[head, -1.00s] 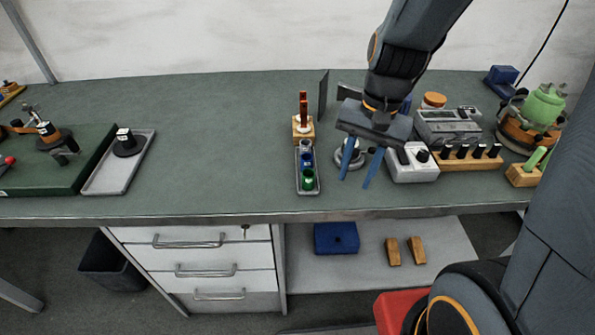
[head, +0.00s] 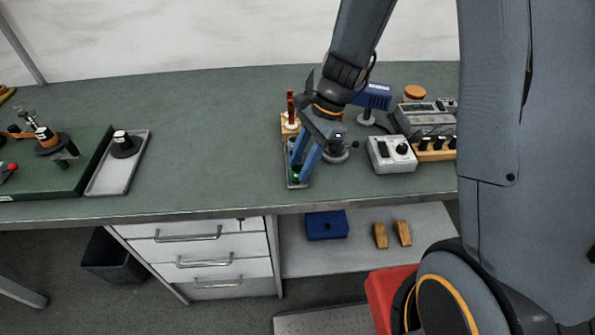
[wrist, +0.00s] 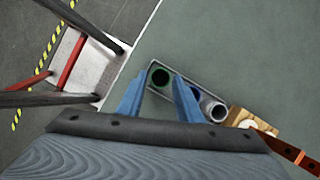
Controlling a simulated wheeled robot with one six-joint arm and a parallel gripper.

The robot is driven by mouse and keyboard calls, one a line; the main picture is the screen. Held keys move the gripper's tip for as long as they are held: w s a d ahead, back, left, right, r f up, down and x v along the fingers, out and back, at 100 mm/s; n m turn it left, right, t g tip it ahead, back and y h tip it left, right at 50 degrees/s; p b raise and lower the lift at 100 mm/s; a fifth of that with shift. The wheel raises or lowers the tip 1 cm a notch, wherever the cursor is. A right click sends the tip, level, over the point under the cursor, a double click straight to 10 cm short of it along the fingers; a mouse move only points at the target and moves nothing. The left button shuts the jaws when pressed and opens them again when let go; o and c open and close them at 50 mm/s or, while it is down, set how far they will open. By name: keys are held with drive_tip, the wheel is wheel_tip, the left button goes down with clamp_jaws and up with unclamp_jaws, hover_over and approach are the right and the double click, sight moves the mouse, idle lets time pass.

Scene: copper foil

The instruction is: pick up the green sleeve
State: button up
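The green sleeve (wrist: 160,76) is a short, dark green open-topped tube standing at the near end of a narrow grey tray (head: 289,172). In the head view it (head: 296,177) is partly hidden by my fingers. My gripper (wrist: 159,84) is open, and its two blue fingers point down toward the tray. In the wrist view the fingertips lie on either side of the green sleeve. I cannot tell whether they are above it or level with it. Nothing is held. A blue sleeve (wrist: 195,92) and a grey-white sleeve (wrist: 213,109) stand behind it in the tray.
A wooden block with a red-brown post (head: 291,118) stands just behind the tray. A grey box with a knob (head: 391,154) and a round-based stand (head: 336,152) are to the right. The bench left of the tray is clear as far as a grey tray (head: 104,181).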

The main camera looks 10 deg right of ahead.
drive_tip(key=shift+s+a+f, duration=0.1)
drive_tip(key=shift+a+f, duration=0.1)
drive_tip(key=shift+f, duration=0.4)
drive_tip(key=shift+c, duration=0.2)
drive_tip(key=c, duration=0.7)
drive_tip(key=shift+c, duration=0.2)
drive_tip(key=shift+r, duration=0.1)
